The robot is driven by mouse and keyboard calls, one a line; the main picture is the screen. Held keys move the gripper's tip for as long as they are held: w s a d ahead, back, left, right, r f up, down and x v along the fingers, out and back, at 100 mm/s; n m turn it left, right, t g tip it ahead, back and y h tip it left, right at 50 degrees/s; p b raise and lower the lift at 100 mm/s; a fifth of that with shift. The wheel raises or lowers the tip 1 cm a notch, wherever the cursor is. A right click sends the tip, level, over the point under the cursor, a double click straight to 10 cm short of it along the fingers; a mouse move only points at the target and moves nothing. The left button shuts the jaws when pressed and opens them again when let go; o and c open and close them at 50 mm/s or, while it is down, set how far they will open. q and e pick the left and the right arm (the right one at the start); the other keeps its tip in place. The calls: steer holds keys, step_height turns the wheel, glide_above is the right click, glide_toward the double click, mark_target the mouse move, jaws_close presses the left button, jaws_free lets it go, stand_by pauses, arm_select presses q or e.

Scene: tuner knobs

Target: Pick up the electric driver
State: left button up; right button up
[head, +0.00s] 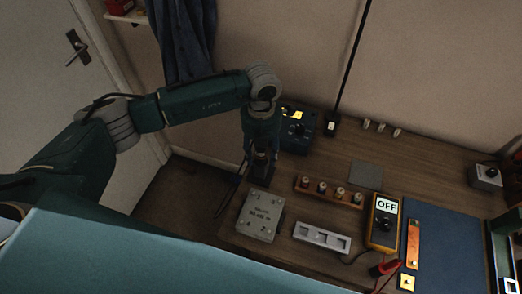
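I cannot pick out the electric driver for certain. A small red and black thing (384,268) lies near the front of the bench, below the yellow meter, and is too small to name surely. My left arm reaches in from the left and bends down at the bench's left end. My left gripper (261,172) points down there, behind the grey numbered box. Its dark fingers are small and dim, and I cannot tell whether they are open or hold anything. I see no fingers of my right gripper.
The wooden bench (335,173) carries a grey box (260,215), a rack of knobs (328,191), a slotted grey tray (322,238), a yellow meter reading OFF (383,224) and a blue mat (445,235). A dark blue device (298,130) stands behind my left gripper.

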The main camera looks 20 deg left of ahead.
arm_select(q)
jaws_close()
steer(key=shift+r, duration=0.15)
